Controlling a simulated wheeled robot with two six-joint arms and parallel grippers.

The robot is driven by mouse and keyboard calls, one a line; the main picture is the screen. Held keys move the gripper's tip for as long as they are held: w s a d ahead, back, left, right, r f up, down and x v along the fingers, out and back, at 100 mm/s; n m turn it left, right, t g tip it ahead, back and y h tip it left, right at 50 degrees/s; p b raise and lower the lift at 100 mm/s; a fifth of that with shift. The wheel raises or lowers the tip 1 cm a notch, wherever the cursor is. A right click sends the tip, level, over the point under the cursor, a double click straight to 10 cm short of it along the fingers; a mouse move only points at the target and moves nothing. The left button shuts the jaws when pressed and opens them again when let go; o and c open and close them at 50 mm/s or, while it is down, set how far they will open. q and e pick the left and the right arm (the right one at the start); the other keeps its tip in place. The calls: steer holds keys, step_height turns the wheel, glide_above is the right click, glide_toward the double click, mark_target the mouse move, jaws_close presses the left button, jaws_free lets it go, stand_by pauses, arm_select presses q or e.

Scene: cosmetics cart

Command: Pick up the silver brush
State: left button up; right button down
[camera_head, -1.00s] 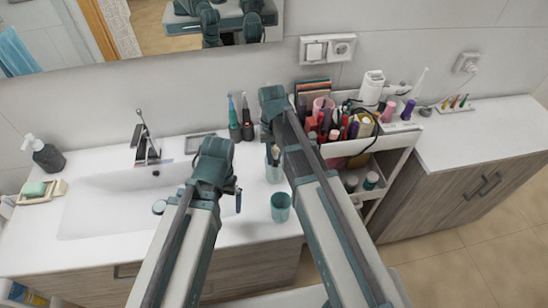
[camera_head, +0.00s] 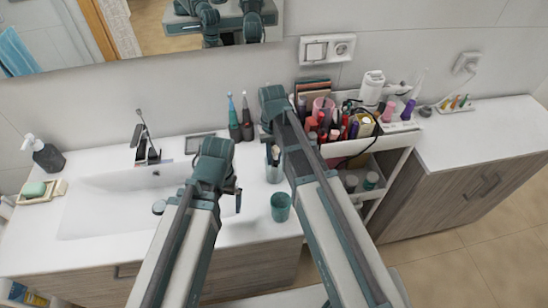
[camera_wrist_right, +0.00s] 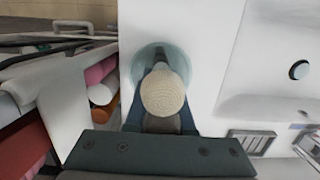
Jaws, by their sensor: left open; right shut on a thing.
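A brush (camera_wrist_right: 163,92) shows nearly end-on in the right wrist view, with a round beige bristle head and a greyish part below it. My right gripper (camera_wrist_right: 160,116) is shut on it, a blue finger on either side. The teal cup (camera_wrist_right: 180,56) lies behind the brush in that view; whether the brush is still inside it is unclear. In the head view a cup (camera_head: 273,171) stands under my right arm, whose wrist and fingers hide the brush. My left gripper (camera_head: 237,196) is open and empty over the counter's front, left of a second teal cup (camera_head: 281,208).
The cosmetics cart (camera_head: 408,131), crowded with bottles and tubes, stands right of my right arm. Two electric toothbrushes (camera_head: 247,125) stand at the back. The sink (camera_head: 110,205) with its tap (camera_head: 145,143) is at the left. The right cabinet top (camera_head: 490,133) is mostly clear.

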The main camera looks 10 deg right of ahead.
arm_select(q)
steer(key=shift+r, duration=0.1)
arm_select(e)
steer(key=shift+r, duration=0.1)
arm_select(q)
step_height(320, 180, up, 10)
steer(key=p, duration=1)
arm_select(e)
step_height(320, 180, up, 10)
steer(key=shift+f, duration=0.1)
arm_select(q)
steer(key=shift+r, duration=0.1)
